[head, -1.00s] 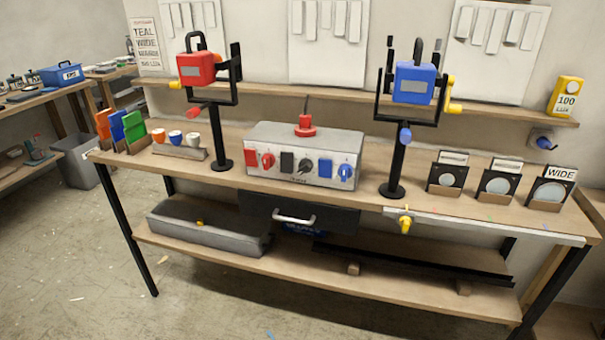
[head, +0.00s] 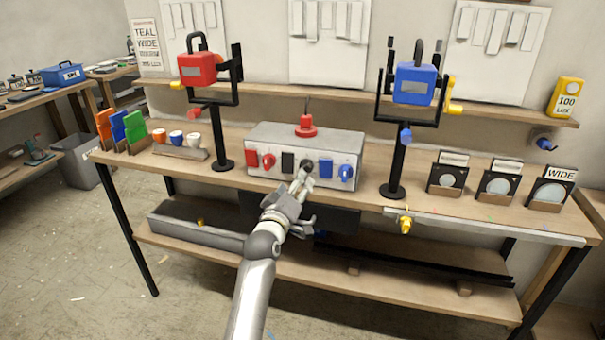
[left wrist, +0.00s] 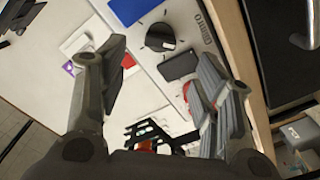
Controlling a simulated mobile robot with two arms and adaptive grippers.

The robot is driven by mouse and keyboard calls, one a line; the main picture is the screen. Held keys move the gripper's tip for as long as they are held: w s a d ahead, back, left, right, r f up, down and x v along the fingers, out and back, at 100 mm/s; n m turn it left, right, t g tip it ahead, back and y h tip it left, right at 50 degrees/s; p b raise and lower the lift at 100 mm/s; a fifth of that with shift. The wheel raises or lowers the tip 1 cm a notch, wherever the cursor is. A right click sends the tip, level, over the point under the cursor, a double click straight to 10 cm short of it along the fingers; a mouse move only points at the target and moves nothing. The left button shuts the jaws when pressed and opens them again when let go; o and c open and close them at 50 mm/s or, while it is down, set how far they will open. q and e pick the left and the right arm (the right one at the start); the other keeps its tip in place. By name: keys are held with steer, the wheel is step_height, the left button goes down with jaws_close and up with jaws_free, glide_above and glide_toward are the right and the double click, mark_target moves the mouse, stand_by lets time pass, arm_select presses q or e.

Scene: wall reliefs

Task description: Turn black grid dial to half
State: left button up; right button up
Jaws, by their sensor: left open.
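The black dial (head: 309,165) sits on the front of a grey control box (head: 270,133), between a black plate and a blue plate. In the left wrist view the round black dial (left wrist: 160,37) shows on the pale panel, beyond the fingertips. My left gripper (head: 302,181) is in front of the box, just below the dial, and partly covers the panel's lower edge. In the left wrist view my left gripper (left wrist: 162,58) is open, its fingers apart with nothing between them. I cannot tell whether it touches the panel. My right gripper is out of view.
A red knob (head: 269,161) and a blue knob (head: 345,172) flank the dial on the box. A red button (head: 306,127) is on top. Stands with a red lamp (head: 197,68) and a blue lamp (head: 415,84) rise on either side. The bench edge runs below.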

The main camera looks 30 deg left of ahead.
mark_target(305, 168)
arm_select(q)
steer(key=x, duration=0.7)
steer(key=shift+w, duration=0.25)
steer(key=c, duration=1)
